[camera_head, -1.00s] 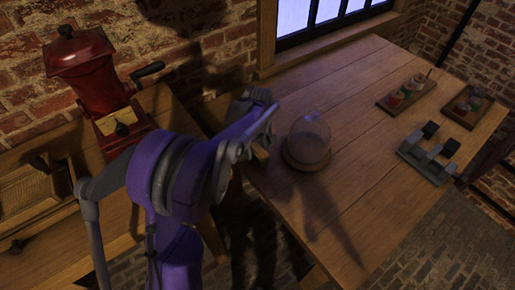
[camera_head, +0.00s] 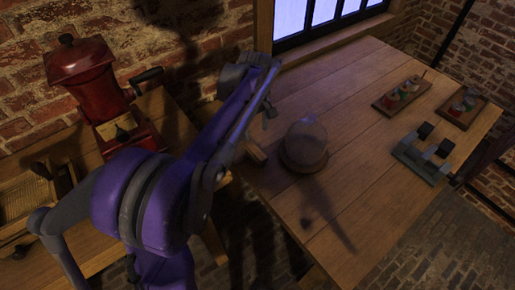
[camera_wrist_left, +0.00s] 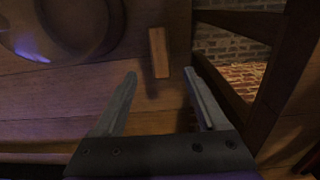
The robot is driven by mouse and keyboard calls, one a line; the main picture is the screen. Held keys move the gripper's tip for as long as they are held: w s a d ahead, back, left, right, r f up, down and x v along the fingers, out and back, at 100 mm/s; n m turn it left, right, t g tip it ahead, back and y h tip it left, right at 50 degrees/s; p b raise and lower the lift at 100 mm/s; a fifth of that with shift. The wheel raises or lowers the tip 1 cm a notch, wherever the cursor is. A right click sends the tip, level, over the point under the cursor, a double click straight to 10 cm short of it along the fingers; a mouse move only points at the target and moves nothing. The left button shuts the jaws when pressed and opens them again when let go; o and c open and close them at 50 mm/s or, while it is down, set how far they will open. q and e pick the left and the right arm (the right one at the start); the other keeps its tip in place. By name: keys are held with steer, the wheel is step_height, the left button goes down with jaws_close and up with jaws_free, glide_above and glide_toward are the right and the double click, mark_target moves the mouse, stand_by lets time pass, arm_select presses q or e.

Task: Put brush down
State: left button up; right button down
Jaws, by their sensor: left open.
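A small wooden block-like piece (camera_head: 256,152), likely the brush, lies at the left edge of the long table; any bristles are too dark to tell. It also shows in the left wrist view (camera_wrist_left: 159,52), just beyond and between my fingertips. My left gripper (camera_wrist_left: 161,73) is open with nothing between its fingers, apart from the piece. In the head view, my left gripper (camera_head: 269,114) is above the table's left end, partly hidden by my own arm. My right gripper is not in view.
A glass dome on a round wooden base (camera_head: 304,148) stands close to the piece. A red grinder (camera_head: 88,80) stands on the left bench. Trays with small jars (camera_head: 401,94) (camera_head: 463,106) and a grey stand (camera_head: 423,154) sit at the table's far right. The table's middle is clear.

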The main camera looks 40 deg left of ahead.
arm_select(q)
steer(key=s+d+f+m+t, duration=0.2)
steer(key=s+d+f+m, duration=0.1)
steer(key=s+d+m, duration=0.4)
steer(key=s+d+f+m+t, duration=0.3)
steer(key=s+d+m, duration=0.4)
steer(key=s+d, duration=0.3)
steer(key=shift+s+d+f+m, duration=0.15)
steer(key=shift+s+d+m, duration=0.15)
steer(key=shift+s, duration=0.85)
